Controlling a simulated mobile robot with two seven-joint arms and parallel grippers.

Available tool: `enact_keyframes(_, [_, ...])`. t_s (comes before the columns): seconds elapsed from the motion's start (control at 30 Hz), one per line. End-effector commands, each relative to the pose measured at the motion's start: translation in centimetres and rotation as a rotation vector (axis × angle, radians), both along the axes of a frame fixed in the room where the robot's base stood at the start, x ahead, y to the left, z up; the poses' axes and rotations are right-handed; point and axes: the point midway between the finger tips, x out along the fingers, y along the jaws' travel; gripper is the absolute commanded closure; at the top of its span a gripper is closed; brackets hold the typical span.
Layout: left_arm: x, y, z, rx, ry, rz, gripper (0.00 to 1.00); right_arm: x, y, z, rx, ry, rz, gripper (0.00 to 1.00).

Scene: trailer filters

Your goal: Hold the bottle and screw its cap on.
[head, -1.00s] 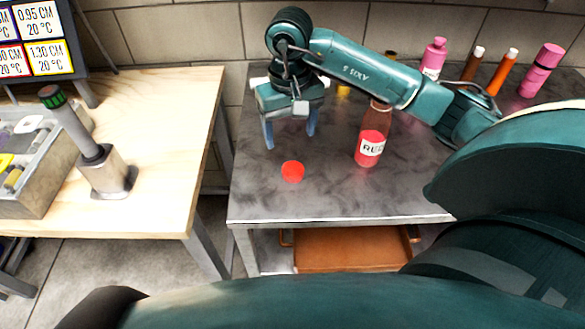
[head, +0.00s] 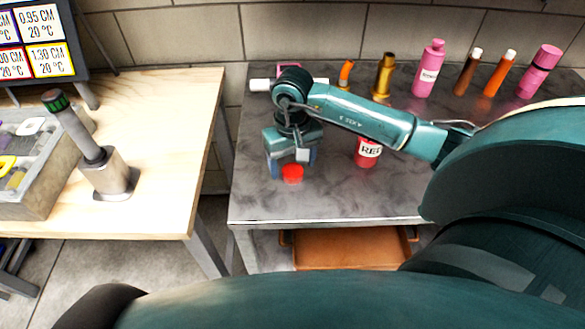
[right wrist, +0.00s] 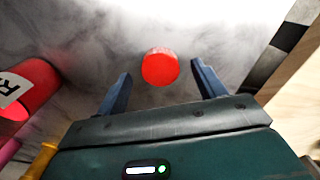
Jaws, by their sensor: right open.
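A red cap (head: 292,174) lies on the grey metal table. My right gripper (head: 292,172) is low over the table at the cap, pointing down. In the right wrist view the cap (right wrist: 160,67) lies between the lines of the two blue fingers (right wrist: 163,80), slightly beyond their tips. The fingers are open and apart from it. The red bottle (head: 367,152) with a white label stands upright to the right of the gripper; my right arm hides its upper part in the head view. It also shows at the left edge of the right wrist view (right wrist: 30,88). My left gripper is out of view.
Pink (head: 429,68), gold (head: 383,76), brown (head: 468,72) and orange (head: 499,74) bottles stand along the back of the table. A wooden table (head: 165,150) with a grey stand and a bin is at left. The table front is clear.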

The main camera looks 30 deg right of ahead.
Motion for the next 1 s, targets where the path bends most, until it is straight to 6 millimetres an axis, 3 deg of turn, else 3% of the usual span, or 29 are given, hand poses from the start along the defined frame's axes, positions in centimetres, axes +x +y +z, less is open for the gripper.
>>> enact_keyframes(0.13, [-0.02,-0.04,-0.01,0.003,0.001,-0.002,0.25,-0.02,0.01,-1.20,0.000,0.000,0.001,0.30])
enact_keyframes(0.47, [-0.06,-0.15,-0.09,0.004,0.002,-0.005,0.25,0.02,0.01,-1.27,0.000,-0.001,0.001,0.30])
enact_keyframes(1.0, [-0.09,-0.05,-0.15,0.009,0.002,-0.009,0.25,0.03,0.00,-1.24,0.000,-0.001,0.001,0.74])
